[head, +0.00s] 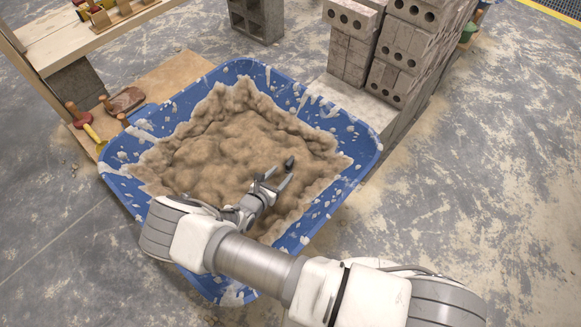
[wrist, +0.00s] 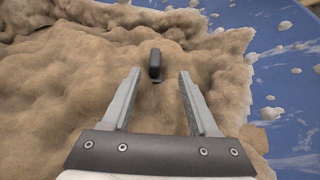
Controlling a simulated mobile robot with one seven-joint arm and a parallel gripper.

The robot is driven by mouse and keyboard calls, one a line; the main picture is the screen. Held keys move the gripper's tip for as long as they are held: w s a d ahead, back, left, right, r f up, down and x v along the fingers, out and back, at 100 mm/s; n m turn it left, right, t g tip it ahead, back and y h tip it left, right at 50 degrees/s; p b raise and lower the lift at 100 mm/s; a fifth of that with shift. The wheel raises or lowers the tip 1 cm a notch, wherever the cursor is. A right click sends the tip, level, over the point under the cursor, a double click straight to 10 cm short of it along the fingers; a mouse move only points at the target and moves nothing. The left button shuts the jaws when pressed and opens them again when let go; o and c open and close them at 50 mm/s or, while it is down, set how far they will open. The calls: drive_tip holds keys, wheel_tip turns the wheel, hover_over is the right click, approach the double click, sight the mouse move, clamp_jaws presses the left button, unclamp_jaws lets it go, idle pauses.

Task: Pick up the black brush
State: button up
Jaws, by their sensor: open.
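A small black object (head: 289,162), which I take for the black brush, stands up out of the sandy mortar (head: 235,150) in the blue tub (head: 363,160). In the wrist view the black brush (wrist: 155,64) sits just beyond my fingertips, roughly midway between them. Only its dark upper part shows; its lower end seems sunk in the mortar or hidden. My gripper (head: 273,180) is open and empty over the mortar, its fingers pointing at the brush. The same gripper (wrist: 158,74) shows both fingers apart, touching nothing that I can see.
Grey bricks (head: 405,50) are stacked behind the tub at the right. A concrete block (head: 256,18) stands at the back. A wooden bench (head: 75,40) and trowels with red handles (head: 75,112) are at the left. The floor at the right is clear.

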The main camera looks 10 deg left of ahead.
sight(288, 164)
drive_tip(key=x, duration=0.4)
drive_tip(key=shift+b, duration=0.4)
drive_tip(key=x, duration=0.1)
drive_tip(key=b+x, duration=0.1)
drive_tip(key=x, duration=0.1)
drive_tip(key=b+x, duration=0.1)
drive_tip(key=x, duration=0.1)
drive_tip(key=shift+w+a+f, duration=0.15)
drive_tip(key=shift+a+f, duration=0.05)
drive_tip(key=shift+a, duration=0.15)
clamp_jaws()
